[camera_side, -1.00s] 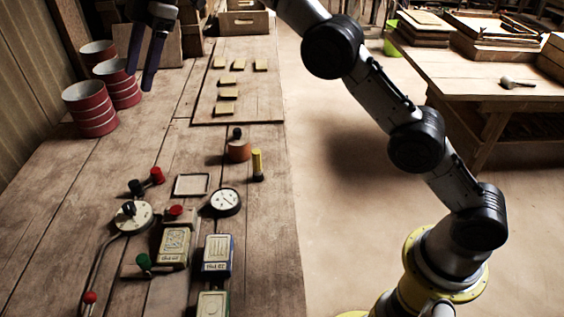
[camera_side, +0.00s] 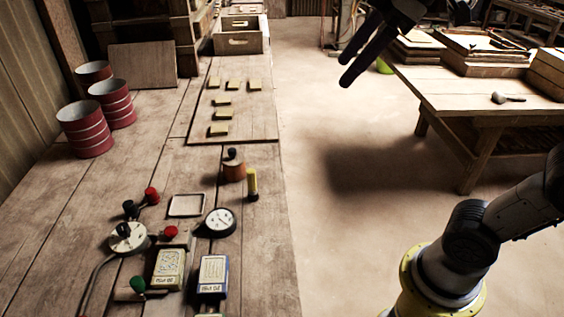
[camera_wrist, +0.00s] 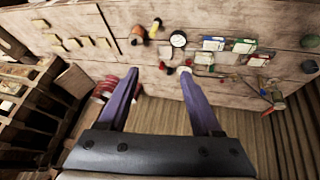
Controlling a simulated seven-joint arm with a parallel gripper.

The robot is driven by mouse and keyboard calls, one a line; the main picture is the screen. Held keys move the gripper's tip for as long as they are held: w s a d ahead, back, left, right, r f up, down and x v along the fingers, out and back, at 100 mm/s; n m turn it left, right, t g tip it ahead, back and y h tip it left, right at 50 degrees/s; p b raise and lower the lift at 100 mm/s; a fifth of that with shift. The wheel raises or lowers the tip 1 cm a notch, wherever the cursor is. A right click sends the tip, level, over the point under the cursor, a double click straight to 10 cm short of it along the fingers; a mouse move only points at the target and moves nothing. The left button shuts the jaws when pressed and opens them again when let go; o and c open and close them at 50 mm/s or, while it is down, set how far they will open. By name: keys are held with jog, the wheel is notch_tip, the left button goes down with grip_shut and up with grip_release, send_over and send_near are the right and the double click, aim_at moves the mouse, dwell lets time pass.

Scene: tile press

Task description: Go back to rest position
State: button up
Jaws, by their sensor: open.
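My gripper (camera_side: 357,62) is at the top of the side view, right of the bench and above the open floor, with its fingers apart and nothing between them. In the wrist view my gripper (camera_wrist: 160,75) shows two purple fingers spread wide, with the bench beyond. The wooden workbench (camera_side: 100,215) carries the press parts: a round gauge (camera_side: 220,222), a small square frame (camera_side: 187,205), a dial with a lever (camera_side: 127,238) and two labelled boxes, one cream (camera_side: 168,268) and one blue-edged (camera_side: 213,275). Several small yellowish tiles (camera_side: 223,100) lie on a board at the far end.
Red cans (camera_side: 85,130) stand at the bench's left. A wooden crate (camera_side: 240,40) sits at the back. A second table (camera_side: 480,95) with stacked frames stands at the right. The floor (camera_side: 330,240) between is clear.

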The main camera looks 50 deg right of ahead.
jog(key=s+d+f+m+h, duration=0.1)
jog(key=s+d+f+m, duration=0.1)
jog(key=f, duration=0.6)
jog(key=s+d+f+m, duration=0.2)
jog(key=s+f+m, duration=0.3)
jog(key=s+f, duration=0.2)
notch_tip(320, 180, down, 2)
jog(key=shift+s+h, duration=0.15)
jog(key=shift+h, duration=0.25)
